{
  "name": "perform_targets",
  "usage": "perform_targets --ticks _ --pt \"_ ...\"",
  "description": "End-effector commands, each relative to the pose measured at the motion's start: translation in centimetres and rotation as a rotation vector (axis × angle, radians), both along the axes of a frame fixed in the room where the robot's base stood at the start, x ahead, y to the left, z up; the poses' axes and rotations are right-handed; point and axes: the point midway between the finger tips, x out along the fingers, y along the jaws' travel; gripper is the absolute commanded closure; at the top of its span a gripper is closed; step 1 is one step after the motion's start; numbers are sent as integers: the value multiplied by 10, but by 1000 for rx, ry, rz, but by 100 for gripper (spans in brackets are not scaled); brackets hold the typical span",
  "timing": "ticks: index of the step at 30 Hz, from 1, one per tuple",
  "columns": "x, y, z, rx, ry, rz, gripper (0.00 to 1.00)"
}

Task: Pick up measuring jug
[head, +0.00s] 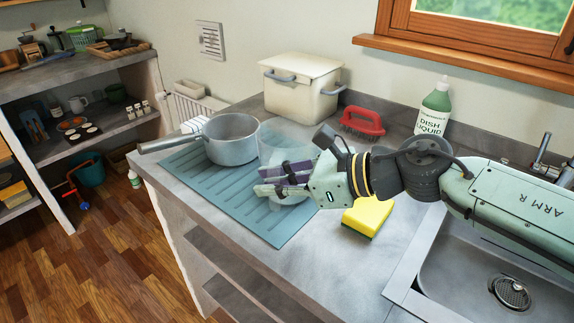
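A clear, see-through vessel (274,137), which looks like the measuring jug, stands on the blue ribbed drying mat (215,187), just right of the saucepan. My gripper (262,182) reaches in from the right, and its two fingers overlap the vessel's lower part in the picture. The fingers lie near each other with a narrow gap. I cannot tell whether they touch the vessel, straddle its wall or are only in front of it. The fingers and gripper body hide part of its lower right side, and no handle is clear.
A metal saucepan (232,141) sits close left, its handle pointing left. A yellow sponge (367,215) lies below my arm. A cream bin (299,86), red brush (362,122) and dish liquid bottle (434,108) stand behind. The sink (455,285) is at right.

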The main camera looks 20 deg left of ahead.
Motion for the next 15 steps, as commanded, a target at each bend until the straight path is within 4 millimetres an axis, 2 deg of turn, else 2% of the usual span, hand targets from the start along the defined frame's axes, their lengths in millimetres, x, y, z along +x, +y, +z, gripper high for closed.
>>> perform_targets --ticks 6,15 --pt "0 0 0 0 0 0 99" --pt "0 0 1 1 -1 -1 100"
